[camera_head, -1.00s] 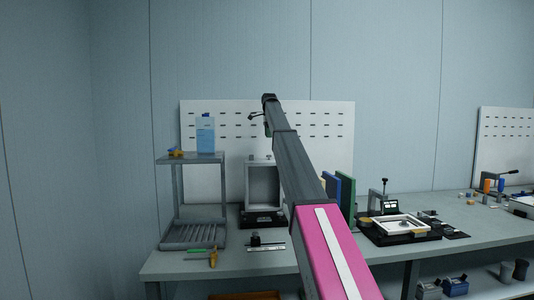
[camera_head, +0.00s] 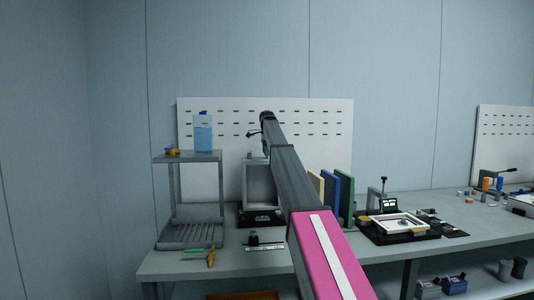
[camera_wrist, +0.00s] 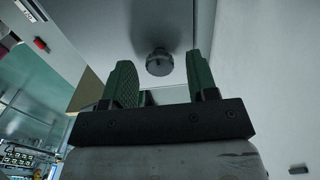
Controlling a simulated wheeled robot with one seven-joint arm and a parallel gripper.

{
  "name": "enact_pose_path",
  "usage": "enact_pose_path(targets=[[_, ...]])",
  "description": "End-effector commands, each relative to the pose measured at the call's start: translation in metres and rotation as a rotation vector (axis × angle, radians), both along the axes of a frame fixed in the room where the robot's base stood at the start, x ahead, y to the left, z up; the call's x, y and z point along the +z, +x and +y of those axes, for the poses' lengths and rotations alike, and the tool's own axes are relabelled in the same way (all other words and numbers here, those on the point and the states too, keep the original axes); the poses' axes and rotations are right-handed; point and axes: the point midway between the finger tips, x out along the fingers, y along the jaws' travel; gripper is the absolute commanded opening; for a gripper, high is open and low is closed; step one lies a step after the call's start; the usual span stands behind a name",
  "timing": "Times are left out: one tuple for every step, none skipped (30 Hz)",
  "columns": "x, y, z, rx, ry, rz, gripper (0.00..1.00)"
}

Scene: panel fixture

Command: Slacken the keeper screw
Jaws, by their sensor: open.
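A round, dark grey knurled knob (camera_wrist: 159,64), which looks like the keeper screw, stands out from a plain grey panel face (camera_wrist: 102,30) in the wrist view. My gripper (camera_wrist: 158,73) is open, with one green finger to the left of the knob and one to the right. Clear gaps show on both sides, and I cannot tell how far the tips are from the panel. In the head view a grey upright frame fixture (camera_head: 248,190) on a black base stands on the bench, partly behind my arm. The screw and my fingers cannot be made out there.
A shelf rack (camera_head: 187,157) with a blue bottle (camera_head: 203,134) stands left of the fixture. Upright coloured boards (camera_head: 331,190) stand to its right, near my arm. A white pegboard (camera_head: 325,140) is behind. A black tray fixture (camera_head: 400,237) lies farther right on the bench.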

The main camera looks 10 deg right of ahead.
Motion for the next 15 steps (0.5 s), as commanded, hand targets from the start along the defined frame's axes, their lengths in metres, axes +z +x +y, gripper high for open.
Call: enact_pose_path(targets=[[-0.0026, -0.0003, 0.0000, 0.000, 0.000, 0.000, 0.53], [-0.0033, -0.0002, 0.0000, 0.000, 0.000, 0.000, 0.53], [-0.0037, -0.0001, 0.0000, 0.000, 0.000, 0.000, 0.53], [-0.0037, 0.0000, -0.0001, 0.000, 0.000, 0.000, 0.53], [-0.0036, 0.0001, -0.0001, 0.000, 0.000, 0.000, 0.53], [-0.0034, 0.0001, -0.0001, 0.000, 0.000, 0.000, 0.53], [-0.0033, 0.0001, -0.0001, 0.000, 0.000, 0.000, 0.53], [-0.0032, 0.0001, -0.0001, 0.000, 0.000, 0.000, 0.53], [-0.0032, 0.0001, 0.0000, 0.000, 0.000, 0.000, 0.47], [-0.0032, 0.0001, 0.0000, 0.000, 0.000, 0.000, 0.37], [-0.0031, 0.0001, 0.0000, 0.000, 0.000, 0.000, 0.27], [-0.0031, 0.0001, 0.0000, 0.000, 0.000, 0.000, 0.14], [-0.0031, 0.0001, 0.0000, 0.000, 0.000, 0.000, 0.04], [-0.0030, 0.0000, 0.0000, 0.000, 0.000, 0.000, 0.04], [-0.0030, 0.0001, 0.0000, 0.000, 0.000, 0.000, 0.04]])
